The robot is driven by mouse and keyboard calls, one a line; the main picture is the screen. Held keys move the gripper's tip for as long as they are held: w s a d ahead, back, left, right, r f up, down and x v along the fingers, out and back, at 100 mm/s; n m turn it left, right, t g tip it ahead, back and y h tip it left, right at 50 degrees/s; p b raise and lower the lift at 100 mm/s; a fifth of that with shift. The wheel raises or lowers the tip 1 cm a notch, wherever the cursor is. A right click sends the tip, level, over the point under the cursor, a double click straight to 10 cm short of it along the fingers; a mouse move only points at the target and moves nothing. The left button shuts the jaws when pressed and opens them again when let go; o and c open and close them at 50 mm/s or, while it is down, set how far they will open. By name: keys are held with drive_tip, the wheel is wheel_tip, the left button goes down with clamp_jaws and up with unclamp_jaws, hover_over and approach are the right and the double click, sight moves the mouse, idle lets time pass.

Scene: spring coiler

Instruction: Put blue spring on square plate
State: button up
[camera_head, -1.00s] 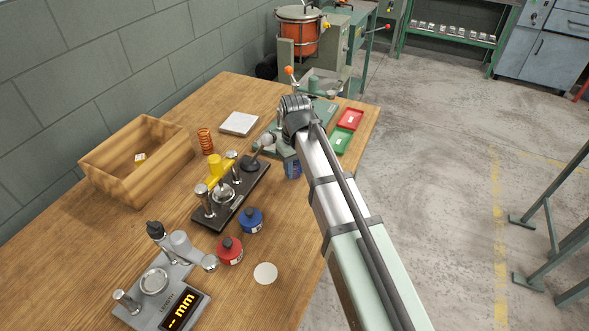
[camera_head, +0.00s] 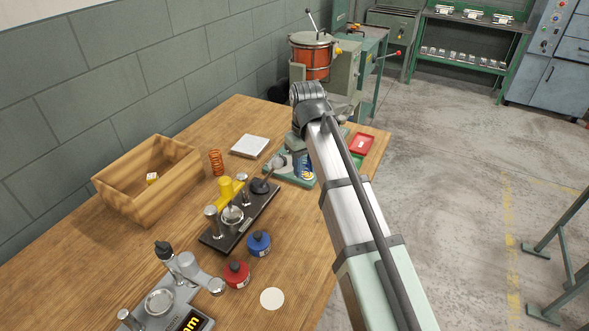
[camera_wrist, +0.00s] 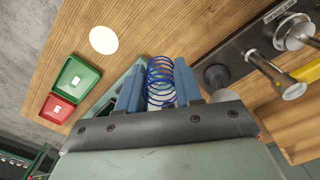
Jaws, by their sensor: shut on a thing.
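In the wrist view my gripper (camera_wrist: 159,88) is shut on a blue spring (camera_wrist: 160,75). The coils show between the two blue fingers. In the head view the gripper end (camera_head: 306,165) shows only as a small blue patch below my wrist, over the green machine at the table's right side. Finger and spring cannot be told apart there. The square plate (camera_head: 249,146) is a pale grey square lying flat on the table's far part, left of my gripper. Its visible top is bare. It is not seen in the wrist view.
An orange spring (camera_head: 216,162) stands left of the plate. A wooden box (camera_head: 150,200), a black fixture with a yellow part (camera_head: 227,188), blue (camera_head: 258,243) and red (camera_head: 236,274) bottles, a white disc (camera_head: 272,299) and a red tray (camera_head: 361,145) are also on the table.

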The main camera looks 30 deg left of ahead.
drive_tip(key=w+a+r, duration=0.2)
drive_tip(key=w+a, duration=0.6)
drive_tip(key=a, duration=0.5)
hover_over(251, 144)
drive_tip(key=shift+s+f, duration=0.1)
drive_tip(key=shift+f, duration=4.65)
drive_tip(key=shift+d+f, duration=0.1)
drive_tip(key=shift+f, duration=0.1)
drive_tip(key=o, duration=1)
drive_tip(key=shift+r, duration=0.1)
wheel_tip(251, 144, up, 12)
drive_tip(key=shift+r, duration=0.1)
